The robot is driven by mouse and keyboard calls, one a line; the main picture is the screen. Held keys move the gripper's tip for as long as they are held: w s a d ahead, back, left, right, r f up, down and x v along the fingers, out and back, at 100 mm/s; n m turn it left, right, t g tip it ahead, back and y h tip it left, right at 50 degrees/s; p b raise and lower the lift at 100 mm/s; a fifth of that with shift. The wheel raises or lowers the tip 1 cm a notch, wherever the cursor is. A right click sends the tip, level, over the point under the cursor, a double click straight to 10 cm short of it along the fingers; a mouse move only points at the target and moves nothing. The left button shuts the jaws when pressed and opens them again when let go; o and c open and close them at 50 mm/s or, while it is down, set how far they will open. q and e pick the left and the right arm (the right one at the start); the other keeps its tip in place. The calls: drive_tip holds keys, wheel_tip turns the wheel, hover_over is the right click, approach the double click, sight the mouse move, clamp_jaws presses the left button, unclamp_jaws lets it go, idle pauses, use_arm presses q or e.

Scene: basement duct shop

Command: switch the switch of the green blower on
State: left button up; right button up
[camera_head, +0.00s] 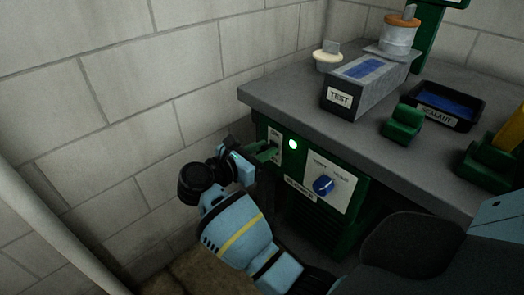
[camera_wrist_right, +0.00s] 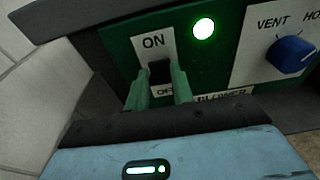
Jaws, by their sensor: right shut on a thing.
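The green blower (camera_head: 318,222) is set under the grey worktop and has a white-labelled front panel. Its black switch (camera_wrist_right: 160,71) sits on a white plate, with ON above and OFF partly covered below. My right gripper (camera_head: 264,152) is at this plate; in the right wrist view its two green fingers (camera_wrist_right: 160,88) stand on either side of the switch and close on it. I cannot tell the lever's exact tilt. A round lamp (camera_head: 292,144) beside the switch is lit green. My left gripper is not in view.
A blue knob (camera_head: 323,185) is to the right of the switch on the same panel. On the worktop (camera_head: 290,100) stand a TEST box (camera_head: 342,103), a black SEALANT tray (camera_head: 420,92) and green blocks (camera_head: 402,124). A block wall (camera_head: 130,90) is close on the left.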

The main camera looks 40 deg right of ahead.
drive_tip(key=shift+r, duration=0.1)
drive_tip(key=o, duration=1)
drive_tip(key=shift+a, duration=0.1)
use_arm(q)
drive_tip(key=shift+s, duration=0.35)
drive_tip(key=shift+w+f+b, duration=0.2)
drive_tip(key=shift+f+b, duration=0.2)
use_arm(e)
drive_tip(key=a, duration=0.5)
drive_tip(key=a+r, duration=0.1)
drive_tip(key=a, duration=0.1)
drive_tip(key=shift+s+a, duration=0.3)
drive_tip(key=shift+a, duration=0.05)
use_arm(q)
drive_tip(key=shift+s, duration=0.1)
